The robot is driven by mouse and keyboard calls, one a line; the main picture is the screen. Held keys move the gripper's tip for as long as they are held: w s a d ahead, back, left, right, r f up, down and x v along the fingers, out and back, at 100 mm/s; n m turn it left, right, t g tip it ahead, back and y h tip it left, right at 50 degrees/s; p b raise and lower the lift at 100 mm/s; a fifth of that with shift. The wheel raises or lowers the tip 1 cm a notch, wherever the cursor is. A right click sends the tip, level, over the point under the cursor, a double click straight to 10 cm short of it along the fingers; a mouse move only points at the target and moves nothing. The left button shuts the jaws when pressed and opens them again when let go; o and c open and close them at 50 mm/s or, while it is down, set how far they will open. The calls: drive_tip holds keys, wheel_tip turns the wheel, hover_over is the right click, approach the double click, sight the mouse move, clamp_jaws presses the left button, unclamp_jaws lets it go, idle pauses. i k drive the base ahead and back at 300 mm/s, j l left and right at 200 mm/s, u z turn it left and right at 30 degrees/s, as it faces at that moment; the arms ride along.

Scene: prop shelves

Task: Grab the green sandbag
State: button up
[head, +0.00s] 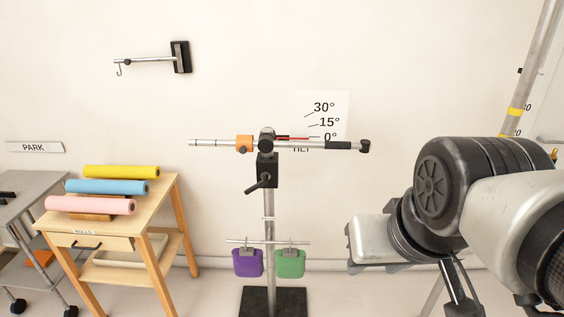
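The green sandbag (290,263) hangs from the right side of a short crossbar (268,242) low on a boom stand (268,210). A dark clip shows at its top. A purple sandbag (247,263) hangs beside it on the left. My gripper (368,241) is at the right of the head view, to the right of the green sandbag and apart from it in the picture. Only its pale housing shows clearly. I cannot make out its fingertips, so I cannot tell whether it is open.
The stand's upper boom (215,143) and dark base (273,302) extend around the bags. A wooden table (168,200) with yellow, blue and pink rolls stands left, beside a grey cart (30,188). A hook arm (150,59) is on the wall. A pole (528,70) rises at right.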

sight(290, 263)
drive_tip(key=i+l+u, duration=1.05)
drive_tip(key=l, duration=0.3)
drive_tip(key=i+j, duration=0.05)
